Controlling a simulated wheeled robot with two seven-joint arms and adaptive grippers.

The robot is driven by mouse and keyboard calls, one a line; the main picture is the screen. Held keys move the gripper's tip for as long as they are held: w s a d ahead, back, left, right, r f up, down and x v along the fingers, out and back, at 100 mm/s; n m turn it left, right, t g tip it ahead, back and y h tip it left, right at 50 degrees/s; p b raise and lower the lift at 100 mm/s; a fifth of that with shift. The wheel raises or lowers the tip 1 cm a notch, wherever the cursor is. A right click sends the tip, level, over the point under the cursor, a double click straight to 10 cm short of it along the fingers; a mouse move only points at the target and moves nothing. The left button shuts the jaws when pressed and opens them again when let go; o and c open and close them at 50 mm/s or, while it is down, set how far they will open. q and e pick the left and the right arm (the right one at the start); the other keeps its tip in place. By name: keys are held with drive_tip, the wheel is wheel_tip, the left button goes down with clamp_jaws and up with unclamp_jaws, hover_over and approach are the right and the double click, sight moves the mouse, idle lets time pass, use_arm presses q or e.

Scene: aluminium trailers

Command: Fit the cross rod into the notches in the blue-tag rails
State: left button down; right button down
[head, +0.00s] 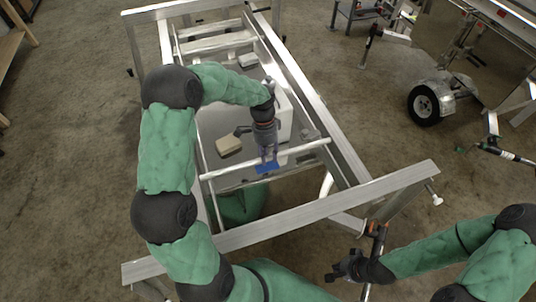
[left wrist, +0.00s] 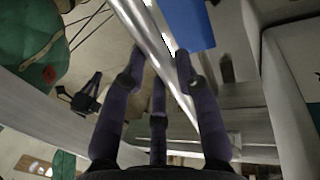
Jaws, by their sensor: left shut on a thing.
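The cross rod (head: 304,149) is a pale metal bar spanning the trailer frame. Its ends lie over or on the left inner rail (head: 202,160) and the right inner rail (head: 342,158); I cannot tell whether they sit in notches. My left gripper (head: 268,157) is shut on the rod near its middle. The left wrist view shows the rod (left wrist: 150,40) between the fingers (left wrist: 160,85). A blue tag (head: 267,168) shows right beside the rod at the gripper; what it is fixed to is unclear. My right gripper (head: 344,268) is open and empty, beyond the frame's near end.
A thick near crossbeam (head: 300,217) closes the frame between me and the rod. A tan block (head: 229,146) and a white box (head: 284,112) lie inside the frame. Another trailer with a wheel (head: 424,105) stands at the right.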

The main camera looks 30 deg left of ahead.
use_arm(q)
drive_tip(key=shift+f+b, duration=0.65)
drive_tip(key=shift+f, duration=0.5)
drive_tip(key=c, duration=0.8)
unclamp_jaws()
drive_tip(key=shift+c, duration=0.2)
drive_tip(key=v, duration=1.2)
